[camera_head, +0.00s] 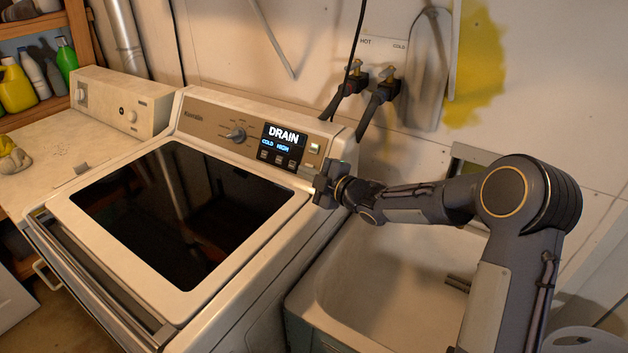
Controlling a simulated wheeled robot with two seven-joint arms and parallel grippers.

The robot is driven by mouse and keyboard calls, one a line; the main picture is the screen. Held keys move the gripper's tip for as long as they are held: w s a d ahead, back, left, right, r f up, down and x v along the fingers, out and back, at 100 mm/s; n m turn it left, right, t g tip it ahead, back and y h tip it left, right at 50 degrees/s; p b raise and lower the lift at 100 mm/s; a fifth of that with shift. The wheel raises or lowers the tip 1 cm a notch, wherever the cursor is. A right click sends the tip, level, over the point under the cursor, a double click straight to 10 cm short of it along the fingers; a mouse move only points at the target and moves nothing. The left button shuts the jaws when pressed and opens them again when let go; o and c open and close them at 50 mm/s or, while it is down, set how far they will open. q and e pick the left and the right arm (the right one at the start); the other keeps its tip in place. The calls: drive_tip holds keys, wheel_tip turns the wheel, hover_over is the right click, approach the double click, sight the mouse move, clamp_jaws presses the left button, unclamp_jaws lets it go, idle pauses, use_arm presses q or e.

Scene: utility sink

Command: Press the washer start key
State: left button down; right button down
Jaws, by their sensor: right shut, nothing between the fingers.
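The washer (262,228) is a white top-loader with a dark glass lid, closed. Its control panel (205,119) has a knob (236,134) and a lit display (284,138) reading "DRAIN", "COLD" and "HIGH". A row of small dark buttons (278,157) sits under the display. A pale key (314,148) is at the panel's right end, with another small light patch below it beside the gripper. My right gripper (322,188) is shut and empty at the panel's lower right corner, just below the pale key. I cannot tell whether it touches the panel. My left gripper is not in view.
A utility sink (345,297) stands right of the washer, under my right arm. Hot and cold taps (384,84) with hoses are on the wall behind. Another white machine (110,105) stands at left, near shelves with bottles (18,88).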

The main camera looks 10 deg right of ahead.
drive_tip(key=b+v, duration=0.1)
drive_tip(key=v, duration=0.8)
drive_tip(key=shift+d, duration=0.2)
drive_tip(key=shift+r, duration=0.1)
drive_tip(key=s+d+r+m+g+h, duration=0.1)
drive_tip(key=s+d+m+h, duration=0.3)
drive_tip(key=s+m, duration=0.3)
drive_tip(key=s+d+m+g+h, duration=0.1)
drive_tip(key=s+d+m+h, duration=0.4)
drive_tip(key=s+m, duration=0.15)
drive_tip(key=s+a+f+m+g+y, duration=0.1)
drive_tip(key=s+a+f+m+g, duration=0.1)
drive_tip(key=s, duration=0.5)
drive_tip(key=s+a+f+m+g+y, duration=0.1)
drive_tip(key=s+a+f+m+g, duration=0.1)
drive_tip(key=s, duration=0.5)
drive_tip(key=s+a+f+m+g+y, duration=0.1)
drive_tip(key=s+a+f+m+g, duration=0.1)
drive_tip(key=s, duration=0.5)
drive_tip(key=shift+a+m+y, duration=0.3)
drive_tip(key=shift+a+m, duration=0.25)
drive_tip(key=shift+a, duration=0.25)
idle(1.5)
